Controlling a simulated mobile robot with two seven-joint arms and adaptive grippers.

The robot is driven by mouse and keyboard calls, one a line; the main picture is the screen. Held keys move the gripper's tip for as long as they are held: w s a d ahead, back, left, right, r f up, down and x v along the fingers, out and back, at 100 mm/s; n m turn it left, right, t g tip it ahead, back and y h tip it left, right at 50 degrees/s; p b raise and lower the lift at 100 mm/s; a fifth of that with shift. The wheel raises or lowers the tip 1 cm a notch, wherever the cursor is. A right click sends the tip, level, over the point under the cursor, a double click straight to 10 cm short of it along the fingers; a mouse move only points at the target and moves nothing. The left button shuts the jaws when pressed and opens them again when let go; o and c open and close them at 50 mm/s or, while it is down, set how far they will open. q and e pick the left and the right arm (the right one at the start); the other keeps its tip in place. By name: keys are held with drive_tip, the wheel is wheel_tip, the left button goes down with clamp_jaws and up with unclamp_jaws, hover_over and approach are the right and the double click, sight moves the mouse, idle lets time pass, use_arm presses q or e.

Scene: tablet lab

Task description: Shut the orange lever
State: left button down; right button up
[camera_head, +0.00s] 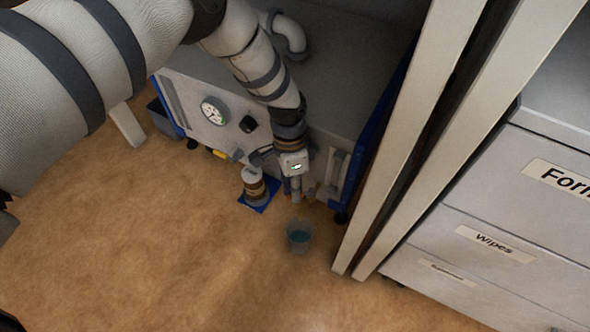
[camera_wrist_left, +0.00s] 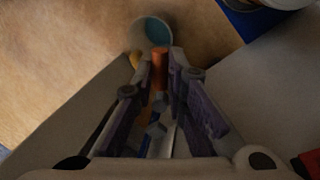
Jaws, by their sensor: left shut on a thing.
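The orange lever (camera_wrist_left: 160,62) shows in the left wrist view, pointing toward the cup between my finger ends. My left gripper (camera_wrist_left: 160,75) is shut on it, with one finger on each side. In the head view my left gripper (camera_head: 296,186) is low at the front of the grey machine (camera_head: 190,98), and it hides most of the lever. The lever's exact angle cannot be told. My right gripper is in neither view.
A cup of blue liquid (camera_head: 299,236) stands just in front of the gripper. A brown-labelled jar (camera_head: 254,187) stands on a blue mat (camera_head: 268,195) to its left. Pale posts (camera_head: 405,150) and a drawer cabinet (camera_head: 480,245) bound the right.

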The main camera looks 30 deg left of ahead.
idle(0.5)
use_arm(q)
drive_tip(key=c, duration=1.6)
unclamp_jaws()
drive_tip(key=shift+w, duration=0.1)
wheel_tip(320, 180, up, 12)
drive_tip(key=w+a, duration=0.1)
drive_tip(key=shift+w+a, duration=0.25)
drive_tip(key=shift+a, duration=0.15)
drive_tip(key=shift+f, duration=0.1)
